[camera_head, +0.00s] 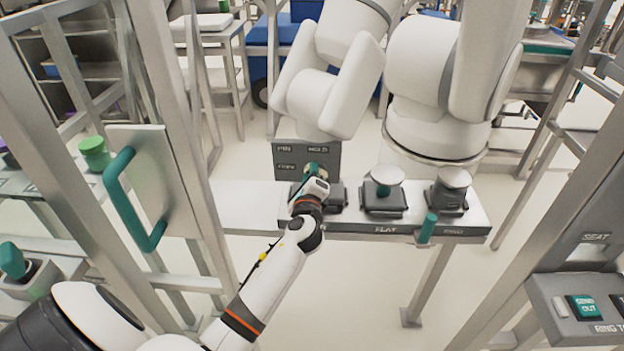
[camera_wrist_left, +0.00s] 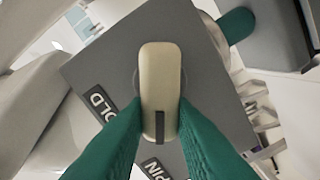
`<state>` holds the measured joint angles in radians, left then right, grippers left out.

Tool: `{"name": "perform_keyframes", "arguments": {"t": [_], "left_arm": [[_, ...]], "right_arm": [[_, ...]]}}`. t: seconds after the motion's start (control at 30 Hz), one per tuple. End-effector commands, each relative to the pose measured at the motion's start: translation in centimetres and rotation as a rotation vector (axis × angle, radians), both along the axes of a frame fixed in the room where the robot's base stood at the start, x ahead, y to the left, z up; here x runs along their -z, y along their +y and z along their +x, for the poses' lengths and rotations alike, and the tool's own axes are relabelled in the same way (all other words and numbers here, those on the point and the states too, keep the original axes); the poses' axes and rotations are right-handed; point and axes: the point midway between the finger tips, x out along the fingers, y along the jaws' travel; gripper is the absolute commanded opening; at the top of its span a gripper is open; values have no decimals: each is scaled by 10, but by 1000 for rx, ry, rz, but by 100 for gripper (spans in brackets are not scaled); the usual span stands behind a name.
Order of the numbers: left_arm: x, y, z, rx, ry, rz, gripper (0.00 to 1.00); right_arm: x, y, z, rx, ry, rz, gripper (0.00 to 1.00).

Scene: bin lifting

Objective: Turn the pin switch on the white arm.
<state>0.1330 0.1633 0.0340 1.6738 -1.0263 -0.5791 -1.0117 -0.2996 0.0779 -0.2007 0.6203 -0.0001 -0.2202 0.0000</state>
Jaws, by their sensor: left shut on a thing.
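The white arm (camera_head: 330,85) hangs over the table at the back centre, with a dark grey plate (camera_head: 280,160) at its lower end. The plate carries labels, including one reading PIN. In the left wrist view the plate (camera_wrist_left: 100,70) bears the pin switch (camera_wrist_left: 161,75), a long cream knob with a black mark at its lower end. My left gripper (camera_head: 314,171) is at the plate. Its teal fingers (camera_wrist_left: 160,112) are shut on the lower part of the knob, one on each side. The gripper hides most of the knob in the head view. My right gripper is not in view.
A narrow table (camera_head: 240,205) under the plate carries several dark blocks, two with pale round tops (camera_head: 384,175). A teal peg (camera_head: 427,228) sticks out at its front edge. A grey-framed door with a teal handle (camera_head: 118,190) stands left. A button panel (camera_head: 580,300) is at lower right.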

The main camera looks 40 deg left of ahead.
Motion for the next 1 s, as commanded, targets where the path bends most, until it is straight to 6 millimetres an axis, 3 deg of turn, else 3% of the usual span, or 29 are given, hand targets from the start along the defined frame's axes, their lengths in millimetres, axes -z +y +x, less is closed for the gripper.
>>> {"name": "perform_keyframes", "arguments": {"t": [0.5, 1.0], "left_arm": [[11, 2, -2, -1, -222, -365, 0], [12, 2, -2, -1, -300, -493, 0]], "right_arm": [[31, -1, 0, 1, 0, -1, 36], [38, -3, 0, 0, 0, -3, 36]]}}
